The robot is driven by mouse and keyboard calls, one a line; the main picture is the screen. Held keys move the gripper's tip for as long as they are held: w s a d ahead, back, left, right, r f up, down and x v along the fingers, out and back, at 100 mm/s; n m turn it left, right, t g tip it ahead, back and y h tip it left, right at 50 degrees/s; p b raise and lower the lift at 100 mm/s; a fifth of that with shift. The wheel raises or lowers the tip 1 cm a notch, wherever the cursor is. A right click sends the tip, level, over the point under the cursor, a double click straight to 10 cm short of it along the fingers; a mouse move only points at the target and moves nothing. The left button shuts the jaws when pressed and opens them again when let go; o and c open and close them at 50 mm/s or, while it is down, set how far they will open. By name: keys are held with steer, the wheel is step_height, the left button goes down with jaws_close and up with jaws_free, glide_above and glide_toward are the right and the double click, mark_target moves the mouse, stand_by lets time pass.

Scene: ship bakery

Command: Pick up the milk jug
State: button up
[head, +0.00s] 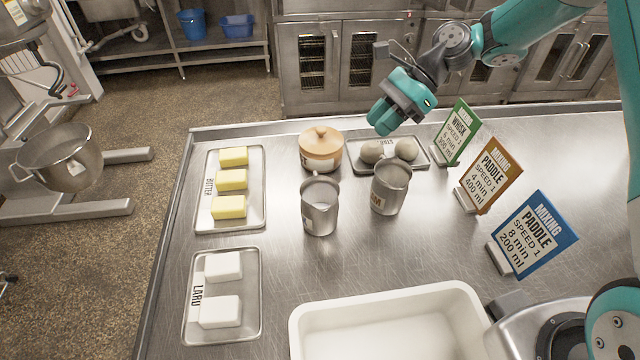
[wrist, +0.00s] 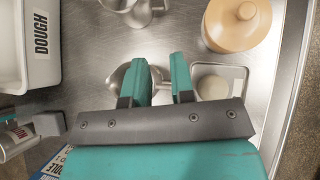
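Two metal jugs stand upright on the steel table. The left jug (head: 320,207) has a pale label that I cannot read. The right jug (head: 391,188) has a tan label, mostly turned away, ending in what looks like "M". I cannot tell for sure which holds milk. My gripper (head: 384,122) is above the table's far side, behind and above the right jug, touching nothing. In the wrist view my gripper (wrist: 163,75) shows a gap between its teal fingers, with nothing in it. The right jug (wrist: 119,76) is partly hidden behind a finger; the left jug (wrist: 138,12) is farther up.
Butter (head: 204,222) and lard (head: 193,330) trays are at left, a white dough tub (head: 300,322) in front. Several recipe cards (head: 535,235) line the right. Bare steel lies before the jugs.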

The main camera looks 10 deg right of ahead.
mark_target(320, 178)
steer(key=p+x, duration=0.1)
steer(key=x, duration=0.3)
steer(key=p+x, duration=0.1)
steer(key=x, duration=0.2)
steer(key=p+x, duration=0.1)
steer(key=x, duration=0.3)
steer(key=shift+w+a+f, duration=0.25)
steer(key=shift+w+f, duration=0.1)
steer(key=shift+s+a+f+p, duration=0.1)
steer(key=shift+a+f+p, duration=0.25)
steer(key=shift+a+p, duration=0.1)
steer(key=p+x, duration=0.2)
steer(key=x, duration=0.2)
steer(key=shift+f, duration=0.2)
jaws_close()
